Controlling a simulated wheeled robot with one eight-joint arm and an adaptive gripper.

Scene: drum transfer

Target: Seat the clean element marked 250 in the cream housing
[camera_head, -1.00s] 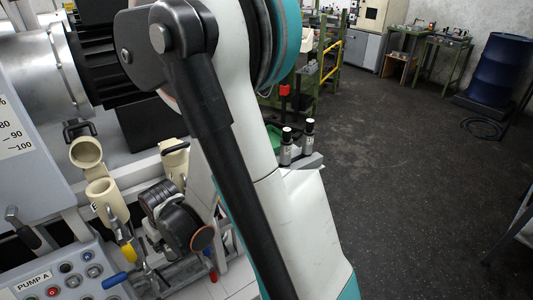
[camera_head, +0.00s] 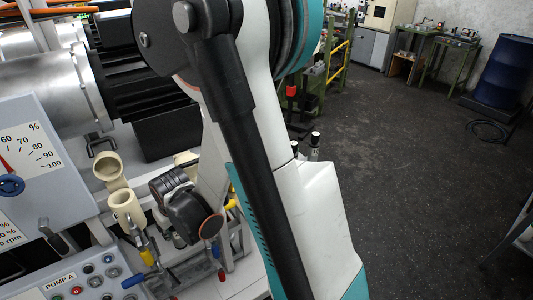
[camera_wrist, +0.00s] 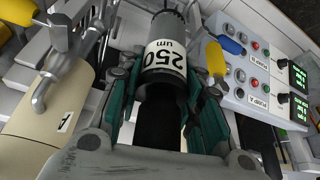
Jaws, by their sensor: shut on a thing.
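In the wrist view my gripper (camera_wrist: 165,88) has its teal fingers closed around a dark cylindrical element (camera_wrist: 165,58). Its white label reads 250 um, and its lower part shows black between the fingers. A cream housing (camera_wrist: 45,112) with a small tag that seems to read A is on the left of this view, apart from the element. In the head view an open cream cup (camera_head: 125,208) stands below another cream ring-shaped part (camera_head: 107,168). I cannot tell which of these matches the wrist view. My fingers and the element are not clear in the head view.
A yellow handle (camera_wrist: 215,60) and a blue handle (camera_wrist: 230,45) are close to the element's right. A control panel (camera_head: 88,278) marked PUMP A and a gauge panel (camera_head: 35,150) stand at the left. Open dark floor (camera_head: 410,170) lies at the right.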

